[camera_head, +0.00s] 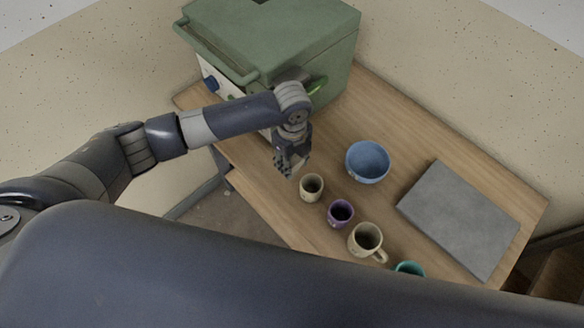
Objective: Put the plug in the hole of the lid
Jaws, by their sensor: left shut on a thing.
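The green box-shaped kiln (275,35) stands at the back of the table, and its lid (290,22) is down. A dark spot (261,1), which looks like the lid's hole, is cut by the top picture edge. My left gripper (284,168) points down in front of the kiln, over the table's near edge by the cream cup (312,186). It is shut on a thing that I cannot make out. I cannot see the plug anywhere. My right gripper is not in view.
A blue bowl (368,162), a purple cup (340,213), a cream mug (366,240) and a teal cup (409,268) stand on the wooden table (400,130). A grey slab (460,218) lies at the right. My own arm blocks the lower picture.

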